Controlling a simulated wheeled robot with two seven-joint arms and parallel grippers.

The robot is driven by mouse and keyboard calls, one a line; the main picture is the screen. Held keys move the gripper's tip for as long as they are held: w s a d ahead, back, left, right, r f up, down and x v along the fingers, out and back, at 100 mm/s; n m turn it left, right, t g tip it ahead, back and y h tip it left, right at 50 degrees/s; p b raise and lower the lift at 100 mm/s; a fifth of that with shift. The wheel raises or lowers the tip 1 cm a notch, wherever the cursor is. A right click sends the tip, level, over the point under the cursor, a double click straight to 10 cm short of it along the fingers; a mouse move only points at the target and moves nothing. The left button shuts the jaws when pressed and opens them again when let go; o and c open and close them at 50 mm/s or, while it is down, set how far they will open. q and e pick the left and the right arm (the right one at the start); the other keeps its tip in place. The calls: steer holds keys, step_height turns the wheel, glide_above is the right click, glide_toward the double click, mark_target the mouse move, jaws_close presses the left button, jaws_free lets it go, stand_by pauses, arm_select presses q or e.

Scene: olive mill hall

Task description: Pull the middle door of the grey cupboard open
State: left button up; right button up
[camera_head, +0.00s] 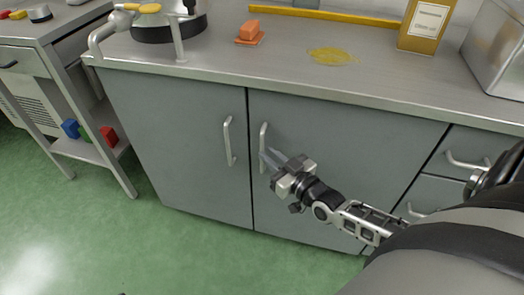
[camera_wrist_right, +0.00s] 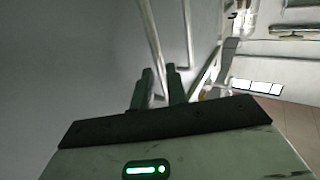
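The grey cupboard (camera_head: 180,140) stands under a steel worktop. Its middle door (camera_head: 340,150) looks shut, level with its neighbour, and has an upright bar handle (camera_head: 263,134) near its left edge. My right gripper (camera_head: 267,155) is at the lower part of that handle. In the right wrist view, the two fingers (camera_wrist_right: 160,88) stand apart, with a bar handle (camera_wrist_right: 151,35) running down to the gap between them. I see no firm grip on it. My left gripper is not in view.
The left door has its own handle (camera_head: 228,140) close by. Drawers with a handle (camera_head: 467,162) are at the right, partly behind my arm. An orange block (camera_head: 249,31), a yellow spill (camera_head: 332,56) and a tin (camera_head: 426,24) are on the worktop (camera_head: 290,72). The green floor (camera_head: 120,235) in front is clear.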

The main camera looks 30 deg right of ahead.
mark_target(262, 170)
steer(key=shift+w+a, duration=0.15)
steer(key=shift+w, duration=0.75)
steer(key=shift+w+a, duration=0.1)
steer(key=shift+w, duration=0.8)
jaws_close()
steer(key=shift+s, duration=0.1)
